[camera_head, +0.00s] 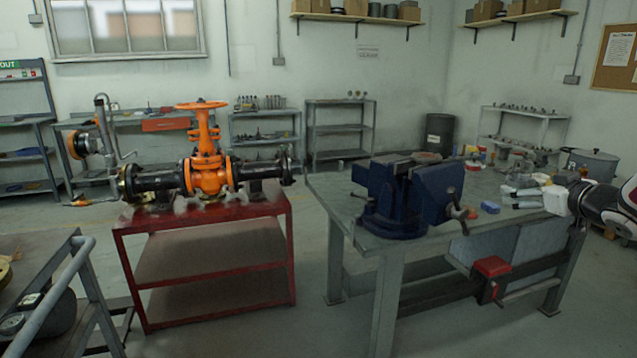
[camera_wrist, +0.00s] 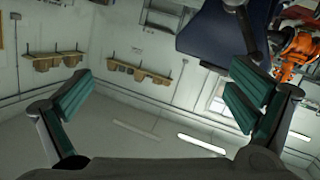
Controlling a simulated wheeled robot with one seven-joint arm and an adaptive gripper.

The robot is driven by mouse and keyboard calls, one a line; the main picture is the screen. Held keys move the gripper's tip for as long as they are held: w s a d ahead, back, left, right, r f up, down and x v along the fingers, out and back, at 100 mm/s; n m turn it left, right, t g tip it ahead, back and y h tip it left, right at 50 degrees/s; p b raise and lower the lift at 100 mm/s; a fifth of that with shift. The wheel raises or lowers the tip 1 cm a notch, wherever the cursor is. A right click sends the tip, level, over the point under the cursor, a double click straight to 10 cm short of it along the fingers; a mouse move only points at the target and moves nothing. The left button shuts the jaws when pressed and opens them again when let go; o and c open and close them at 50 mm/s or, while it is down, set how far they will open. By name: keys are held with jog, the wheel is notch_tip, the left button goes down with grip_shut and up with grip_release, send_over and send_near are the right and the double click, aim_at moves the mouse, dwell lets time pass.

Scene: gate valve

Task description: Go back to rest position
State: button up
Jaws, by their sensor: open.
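My gripper (camera_head: 522,197) reaches in from the right edge of the head view, level with the right part of the workbench. In the wrist view its two fingers with green pads (camera_wrist: 155,100) stand wide apart, with nothing between them. The orange gate valve (camera_head: 207,165) with its handwheel sits on a black pipe on the red stand, well to the left of my gripper. Part of the orange valve also shows at the upper right of the wrist view (camera_wrist: 297,50). The wrist picture appears upside down.
A blue vise (camera_head: 405,195) is fixed on the grey workbench (camera_head: 350,205), left of my gripper; its dark blue body also shows at the top of the wrist view (camera_wrist: 215,35). The red stand (camera_head: 215,217) is further left. Open floor (camera_head: 315,250) lies between stand and bench.

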jog(key=s+a+r+m+g+h, duration=0.45)
jog(key=s+a, duration=0.45)
jog(key=s, duration=0.3)
jog(key=s+a+f+g+y, duration=0.1)
jog(key=s+a+f+g, duration=0.2)
jog(key=s+a, duration=0.6)
jog(key=s+a+f+n+g+y, duration=0.1)
jog(key=s+a+f+g+y, duration=0.25)
jog(key=s, duration=1.05)
jog(key=s+a+f+g, duration=0.35)
jog(key=s+a, duration=0.45)
jog(key=s, duration=0.3)
notch_tip(320, 180, up, 14)
jog(key=s+t+p, duration=0.1)
jog(key=t+p, duration=0.2)
jog(key=p, duration=1)
jog(key=shift+s+a, duration=0.2)
jog(key=shift+s, duration=0.05)
jog(key=shift+r, duration=0.1)
